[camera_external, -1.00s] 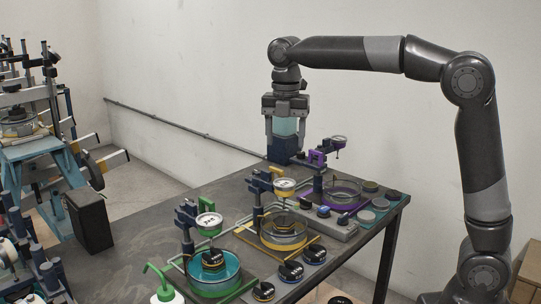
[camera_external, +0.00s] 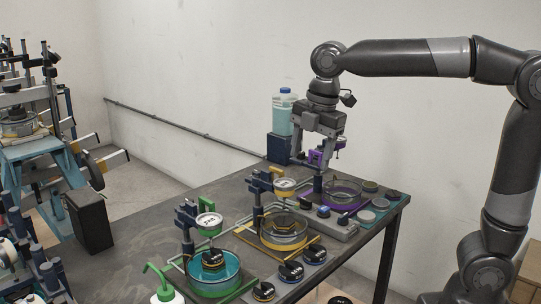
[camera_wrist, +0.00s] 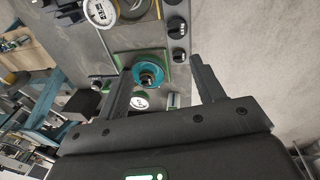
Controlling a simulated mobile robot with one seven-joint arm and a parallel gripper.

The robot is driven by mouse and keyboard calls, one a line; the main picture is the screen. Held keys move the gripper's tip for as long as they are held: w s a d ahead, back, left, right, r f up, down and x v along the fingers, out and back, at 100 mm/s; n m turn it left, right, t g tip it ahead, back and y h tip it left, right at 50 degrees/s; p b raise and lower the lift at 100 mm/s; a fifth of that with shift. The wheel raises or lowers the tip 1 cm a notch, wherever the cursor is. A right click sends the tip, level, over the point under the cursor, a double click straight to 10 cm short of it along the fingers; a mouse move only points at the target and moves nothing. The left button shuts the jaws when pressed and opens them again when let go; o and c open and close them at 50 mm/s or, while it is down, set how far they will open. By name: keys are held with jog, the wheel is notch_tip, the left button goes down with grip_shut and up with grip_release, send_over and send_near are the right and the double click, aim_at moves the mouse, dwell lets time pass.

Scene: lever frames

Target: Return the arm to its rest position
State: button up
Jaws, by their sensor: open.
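A teal dish (camera_wrist: 148,74) on a green frame lies on the table far beyond the fingers. The bottle (camera_external: 283,113) of light-blue liquid stands on a dark blue block behind and left of my gripper, apart from it.
The grey table (camera_external: 140,229) carries a yellow-framed device (camera_external: 284,242), a teal-dish device (camera_external: 213,271) and several black knobs. A blue stand (camera_external: 40,160) with rods and a black box (camera_external: 90,220) are at the left. The air above the near table is clear.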

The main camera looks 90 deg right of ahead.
jog(key=s+a+f+m+t, duration=0.2)
jog(key=s+a+f+m, duration=0.3)
jog(key=s+a, duration=0.2)
jog(key=s+a+f+m+t, duration=0.2)
jog(key=s+a+f+m, duration=0.3)
jog(key=s+a, duration=0.3)
jog(key=shift+s+y, duration=0.3)
jog(key=shift+s, duration=0.05)
